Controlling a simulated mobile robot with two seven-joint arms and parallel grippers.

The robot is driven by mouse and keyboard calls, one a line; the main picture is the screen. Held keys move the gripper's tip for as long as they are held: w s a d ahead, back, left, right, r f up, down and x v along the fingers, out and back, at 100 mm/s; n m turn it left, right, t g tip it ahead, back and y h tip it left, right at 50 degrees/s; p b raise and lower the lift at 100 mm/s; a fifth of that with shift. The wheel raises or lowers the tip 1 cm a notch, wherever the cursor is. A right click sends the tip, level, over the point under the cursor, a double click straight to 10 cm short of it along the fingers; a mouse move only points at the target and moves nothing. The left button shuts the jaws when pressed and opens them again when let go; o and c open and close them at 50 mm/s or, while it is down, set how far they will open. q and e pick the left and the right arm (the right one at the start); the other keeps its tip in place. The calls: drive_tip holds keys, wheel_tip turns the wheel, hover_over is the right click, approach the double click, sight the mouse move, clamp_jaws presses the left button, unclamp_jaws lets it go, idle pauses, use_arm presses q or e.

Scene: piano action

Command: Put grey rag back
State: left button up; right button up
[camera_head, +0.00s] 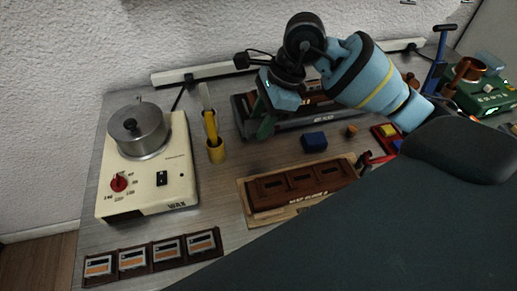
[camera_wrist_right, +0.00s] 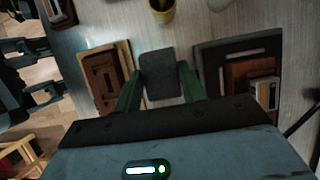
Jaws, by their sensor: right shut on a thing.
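My right gripper (camera_head: 265,118) hangs over the bench between the yellow cup and the long dark tray, with its green fingers pointing down. In the right wrist view, my right gripper (camera_wrist_right: 160,88) is shut on the grey rag (camera_wrist_right: 160,72), which shows as a dark grey rectangle between the green fingers. The rag cannot be made out in the head view. My left gripper does not show in the head view; dark parts at the left edge of the right wrist view seem to be mine but are too unclear to read.
The yellow cup (camera_head: 216,153) with tools stands left of the gripper. A cream heater (camera_head: 150,190) with a steel pot (camera_head: 138,130) is farther left. A wooden tray (camera_head: 252,210) lies in front, the long dark tray (camera_head: 290,126) behind. A blue block (camera_head: 314,142) sits between them.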

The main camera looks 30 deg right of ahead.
sight(255, 156)
drive_tip(key=shift+f, duration=4.4)
drive_tip(key=shift+f, duration=0.1)
drive_tip(key=shift+f, duration=0.15)
drive_tip(key=o, duration=0.9)
drive_tip(key=shift+o, duration=0.2)
drive_tip(key=v, duration=1.2)
drive_tip(key=shift+r, duration=0.25)
